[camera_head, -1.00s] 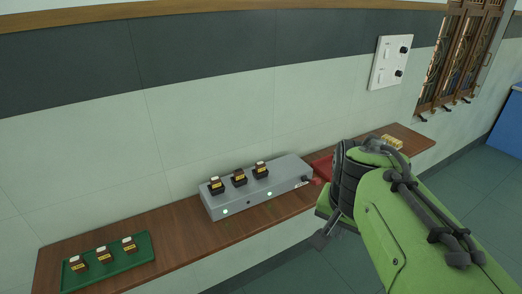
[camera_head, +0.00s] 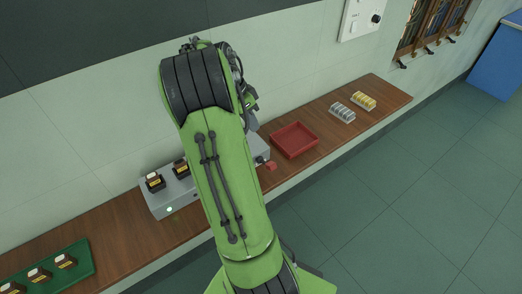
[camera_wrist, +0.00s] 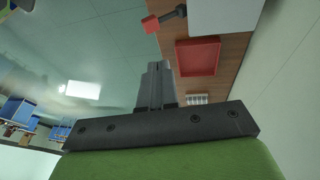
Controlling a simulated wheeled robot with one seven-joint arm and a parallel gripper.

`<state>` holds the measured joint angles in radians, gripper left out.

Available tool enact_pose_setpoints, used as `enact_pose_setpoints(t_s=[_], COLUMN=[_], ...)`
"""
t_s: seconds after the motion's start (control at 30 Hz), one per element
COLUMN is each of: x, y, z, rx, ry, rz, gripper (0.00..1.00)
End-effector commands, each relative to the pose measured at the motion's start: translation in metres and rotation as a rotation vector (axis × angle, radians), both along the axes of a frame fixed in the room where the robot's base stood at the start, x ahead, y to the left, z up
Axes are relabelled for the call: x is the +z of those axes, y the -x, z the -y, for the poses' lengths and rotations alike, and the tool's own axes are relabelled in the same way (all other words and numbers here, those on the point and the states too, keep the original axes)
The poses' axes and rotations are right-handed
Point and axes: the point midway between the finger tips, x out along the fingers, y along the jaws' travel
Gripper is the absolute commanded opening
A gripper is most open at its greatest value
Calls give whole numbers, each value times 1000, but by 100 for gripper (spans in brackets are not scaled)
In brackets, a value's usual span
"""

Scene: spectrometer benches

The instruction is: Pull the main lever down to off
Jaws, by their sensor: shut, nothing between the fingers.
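The main lever, a dark shaft with a red block end (camera_head: 271,166), sticks out from the right end of the grey box (camera_head: 160,207). In the wrist view the lever's red end (camera_wrist: 150,24) and dark shaft show near the top, beyond my fingertips and apart from them. My gripper (camera_wrist: 156,68) is shut and empty, its fingers together. In the head view my arm crosses in front of the grey box and hides its middle; my gripper is mostly hidden behind the arm.
A red tray (camera_head: 294,140) lies right of the lever on the wooden shelf, with a clear-and-grey rack (camera_head: 342,112) and a yellow rack (camera_head: 364,100) beyond. A green tray (camera_head: 80,262) with dark blocks sits at left. A switch panel (camera_head: 362,18) is on the wall. The floor in front is free.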

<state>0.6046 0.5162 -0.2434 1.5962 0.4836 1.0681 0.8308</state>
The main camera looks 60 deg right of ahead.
Motion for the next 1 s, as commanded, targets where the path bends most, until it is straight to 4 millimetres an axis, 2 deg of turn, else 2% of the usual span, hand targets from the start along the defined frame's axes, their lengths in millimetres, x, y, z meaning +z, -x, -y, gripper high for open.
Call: enact_pose_setpoints(t_s=[0.17, 0.6, 0.7, 0.83, 1.0], x=[-10, -98, -113, -125, -129], y=[3, 31, 39, 45, 47], z=[1, 17, 12, 9, 8], rx=[3, 2, 3, 5, 4], ry=[-3, -5, -5, -2, -1], rz=[-2, -2, -2, 0, 1], gripper=[0, 0, 0, 0, 0])
